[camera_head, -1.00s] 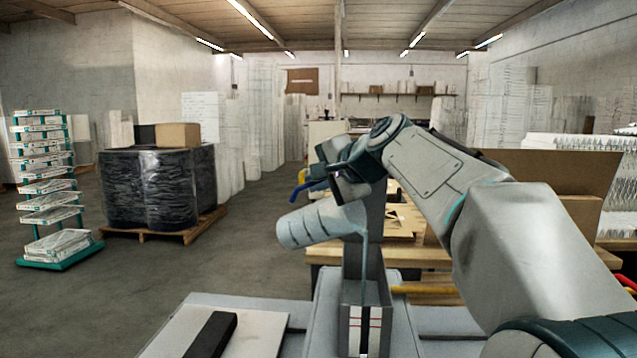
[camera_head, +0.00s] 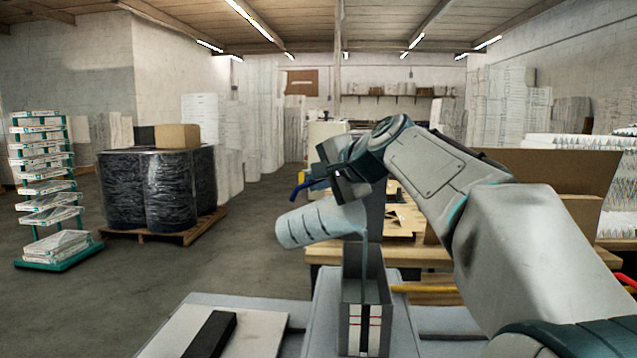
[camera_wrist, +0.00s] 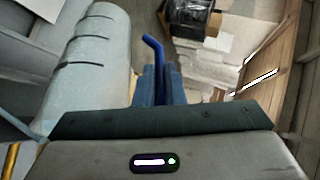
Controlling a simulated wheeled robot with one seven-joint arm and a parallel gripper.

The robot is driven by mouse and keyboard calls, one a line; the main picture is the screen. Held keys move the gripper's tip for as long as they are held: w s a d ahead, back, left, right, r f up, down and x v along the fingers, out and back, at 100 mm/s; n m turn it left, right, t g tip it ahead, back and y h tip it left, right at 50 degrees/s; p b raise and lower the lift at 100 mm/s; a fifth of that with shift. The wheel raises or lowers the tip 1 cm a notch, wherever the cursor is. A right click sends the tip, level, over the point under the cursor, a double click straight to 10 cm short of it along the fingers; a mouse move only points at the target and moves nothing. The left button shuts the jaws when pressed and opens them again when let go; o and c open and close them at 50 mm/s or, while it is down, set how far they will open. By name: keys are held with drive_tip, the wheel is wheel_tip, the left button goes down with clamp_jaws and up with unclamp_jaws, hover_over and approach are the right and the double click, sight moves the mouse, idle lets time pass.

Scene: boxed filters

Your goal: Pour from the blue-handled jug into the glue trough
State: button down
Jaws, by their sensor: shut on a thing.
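The grey jug (camera_head: 318,224) with dark marks on its side is held tipped almost on its side, its mouth end to the right. Its blue handle (camera_head: 301,190) sticks out at the left of my gripper (camera_head: 322,177). In the wrist view, the fingers of my gripper (camera_wrist: 155,88) are shut on the blue handle (camera_wrist: 153,47), with the jug body (camera_wrist: 90,70) to the left. A thin grey-blue stream (camera_head: 365,255) falls from the jug's mouth into the narrow grey glue trough (camera_head: 352,325), which has red and white lines on its front. The level inside cannot be told.
The trough stands on a light grey surface (camera_head: 325,320). A pale board with a black bar (camera_head: 210,335) lies to the left. A wooden table (camera_head: 325,255) with cardboard stands behind at right. A wrapped pallet (camera_head: 155,190) and a rack of boxes (camera_head: 45,190) are farther off.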

sight(332, 197)
drive_tip(key=shift+s+d+f+m+t+y+b, duration=0.4)
drive_tip(key=shift+s+d+f+t+y+b, duration=0.4)
drive_tip(key=shift+b, duration=3.25)
idle(1.3)
drive_tip(key=shift+d+f+t+b, duration=0.15)
drive_tip(key=shift+d+t+b, duration=0.2)
drive_tip(key=shift+b, duration=0.85)
